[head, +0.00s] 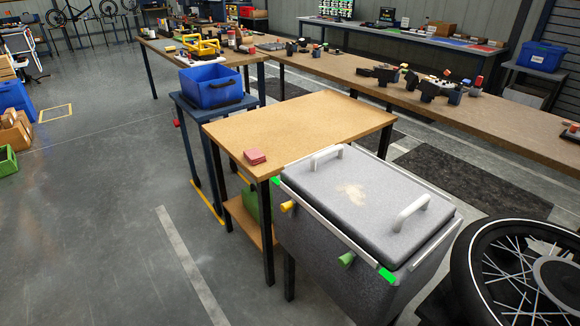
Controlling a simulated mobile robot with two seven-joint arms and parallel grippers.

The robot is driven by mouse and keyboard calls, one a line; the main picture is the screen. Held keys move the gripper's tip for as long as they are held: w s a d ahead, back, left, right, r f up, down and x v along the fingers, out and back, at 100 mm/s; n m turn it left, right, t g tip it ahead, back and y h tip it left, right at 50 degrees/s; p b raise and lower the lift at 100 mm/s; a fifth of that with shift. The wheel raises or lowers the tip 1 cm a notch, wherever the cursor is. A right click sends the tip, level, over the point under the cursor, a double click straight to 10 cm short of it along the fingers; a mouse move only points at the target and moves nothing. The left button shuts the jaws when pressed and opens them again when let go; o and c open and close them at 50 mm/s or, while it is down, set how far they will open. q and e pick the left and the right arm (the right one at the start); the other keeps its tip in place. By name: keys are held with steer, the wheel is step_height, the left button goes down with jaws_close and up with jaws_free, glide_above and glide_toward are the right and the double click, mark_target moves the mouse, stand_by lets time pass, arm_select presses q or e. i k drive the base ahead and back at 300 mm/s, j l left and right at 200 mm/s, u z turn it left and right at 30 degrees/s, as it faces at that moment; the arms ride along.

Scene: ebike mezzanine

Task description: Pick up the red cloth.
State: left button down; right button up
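A small folded red cloth (255,156) lies flat near the front left edge of a wooden-topped table (310,118) with dark legs. Nothing covers it. Neither of my grippers shows in the head view.
A grey lidded box (350,200) with white handles stands at the table's near right side. A spoked wheel (520,275) is at the lower right. A blue bin (211,88) sits on a stand left of the table. The floor to the left is mostly clear.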

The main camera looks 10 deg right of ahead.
mark_target(254, 156)
steer(key=i+j+z, duration=0.1)
steer(key=i+j, duration=0.3)
steer(key=i, duration=0.2)
steer(key=i+j+z, duration=0.1)
steer(key=i+j, duration=0.3)
steer(key=i, duration=0.2)
steer(key=i+j+z, duration=0.1)
steer(key=i+j, duration=0.4)
steer(key=i, duration=0.1)
